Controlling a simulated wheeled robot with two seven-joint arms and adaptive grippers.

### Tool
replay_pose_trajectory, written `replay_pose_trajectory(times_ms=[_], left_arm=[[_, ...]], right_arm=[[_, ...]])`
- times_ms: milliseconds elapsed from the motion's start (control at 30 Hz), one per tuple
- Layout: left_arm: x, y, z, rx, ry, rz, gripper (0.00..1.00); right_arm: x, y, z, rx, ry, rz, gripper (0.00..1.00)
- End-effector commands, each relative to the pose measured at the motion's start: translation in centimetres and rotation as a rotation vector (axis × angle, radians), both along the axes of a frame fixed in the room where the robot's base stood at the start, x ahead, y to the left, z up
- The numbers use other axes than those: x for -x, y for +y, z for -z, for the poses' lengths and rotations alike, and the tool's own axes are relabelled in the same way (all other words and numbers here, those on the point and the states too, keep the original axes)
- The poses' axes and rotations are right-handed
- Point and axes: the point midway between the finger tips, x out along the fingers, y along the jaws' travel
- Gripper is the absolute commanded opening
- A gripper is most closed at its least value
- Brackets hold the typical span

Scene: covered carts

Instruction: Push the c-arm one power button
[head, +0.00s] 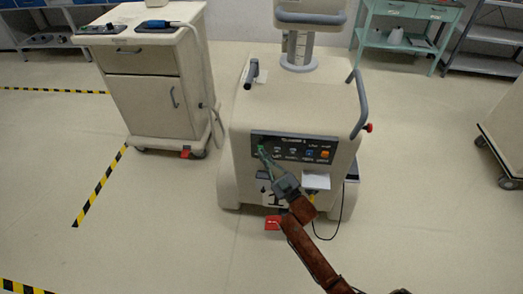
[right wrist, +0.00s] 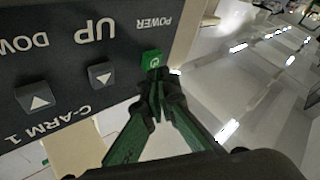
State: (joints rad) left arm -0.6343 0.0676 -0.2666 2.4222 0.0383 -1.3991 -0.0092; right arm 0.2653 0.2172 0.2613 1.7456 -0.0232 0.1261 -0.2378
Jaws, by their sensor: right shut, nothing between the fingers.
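The C-arm one unit (head: 290,105) is a beige wheeled cart with a dark control panel (head: 296,148) on its front. In the right wrist view the panel (right wrist: 70,60) reads "C-ARM 1", "UP" and "POWER". The green power button (right wrist: 152,60) sits at the panel's end by the POWER label. My right gripper (right wrist: 157,82) is shut and empty, its green fingertips just at the button's lower edge; I cannot tell whether they touch it. In the head view my right gripper (head: 264,155) points at the panel's left end and partly covers it. My left gripper is not in view.
A beige cabinet cart (head: 150,85) stands left of the unit. A teal table (head: 405,42) and grey shelves (head: 485,48) stand at the back right. Another cart (head: 505,130) is at the right edge. A dark cable hangs at the unit's lower right. Striped tape marks the floor.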

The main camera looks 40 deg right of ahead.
Motion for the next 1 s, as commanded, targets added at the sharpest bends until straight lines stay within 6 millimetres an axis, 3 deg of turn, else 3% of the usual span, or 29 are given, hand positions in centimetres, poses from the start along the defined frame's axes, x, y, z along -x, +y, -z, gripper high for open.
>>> replay_pose_trajectory(times_ms=[333, 1000], left_arm=[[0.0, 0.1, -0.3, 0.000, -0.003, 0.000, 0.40], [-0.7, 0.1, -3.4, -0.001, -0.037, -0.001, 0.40]], right_arm=[[0.3, 0.4, 0.0, -0.002, 0.000, -0.001, 0.00], [3.9, 4.6, -0.1, 0.000, -0.001, 0.000, 0.00]])
